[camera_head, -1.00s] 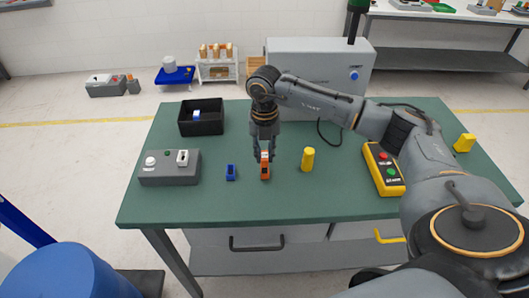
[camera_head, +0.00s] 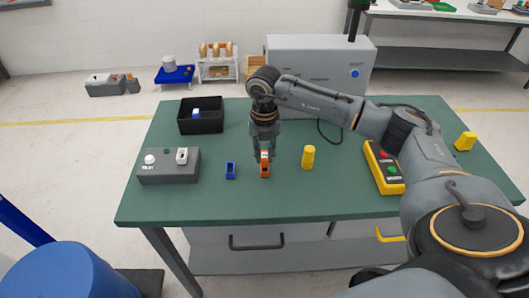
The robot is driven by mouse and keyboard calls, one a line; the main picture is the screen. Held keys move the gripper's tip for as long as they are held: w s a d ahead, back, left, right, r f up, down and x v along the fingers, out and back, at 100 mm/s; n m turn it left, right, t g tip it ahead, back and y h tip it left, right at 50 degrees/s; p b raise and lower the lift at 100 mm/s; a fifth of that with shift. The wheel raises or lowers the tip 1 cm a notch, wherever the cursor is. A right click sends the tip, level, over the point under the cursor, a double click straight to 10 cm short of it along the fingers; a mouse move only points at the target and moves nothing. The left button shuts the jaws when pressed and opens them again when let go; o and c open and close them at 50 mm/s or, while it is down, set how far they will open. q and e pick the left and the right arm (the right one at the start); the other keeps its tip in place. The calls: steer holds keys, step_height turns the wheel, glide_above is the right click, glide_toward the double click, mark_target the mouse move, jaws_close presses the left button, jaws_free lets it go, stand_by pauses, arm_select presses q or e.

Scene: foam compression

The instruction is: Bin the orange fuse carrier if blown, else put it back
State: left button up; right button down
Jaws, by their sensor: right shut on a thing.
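My right gripper (camera_head: 264,152) points down over the table and is shut on the orange fuse carrier (camera_head: 265,171). The carrier is upright, at or just above the green table top; I cannot tell whether it touches. A blue fuse carrier (camera_head: 230,170) stands just left of it. A black bin (camera_head: 207,125) with a blue and white piece inside is at the back left. A grey tester box (camera_head: 168,168) with a white knob and a white part on top is at the left. Whether the orange carrier is blown cannot be seen. My left gripper is out of view.
A yellow cylinder (camera_head: 308,157) stands right of the gripper. A yellow control box (camera_head: 383,168) with red and green buttons lies farther right. A grey cabinet (camera_head: 318,75) stands behind the arm. The front strip of the green table (camera_head: 250,205) is clear.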

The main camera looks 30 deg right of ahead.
mark_target(265, 155)
steer(key=shift+f+b, duration=0.65)
steer(key=shift+f, duration=0.3)
steer(key=c, duration=1.2)
jaws_free()
steer(key=shift+o, duration=0.2)
steer(key=shift+r, duration=0.15)
steer(key=shift+r+p, duration=2)
steer(key=shift+r, duration=0.85)
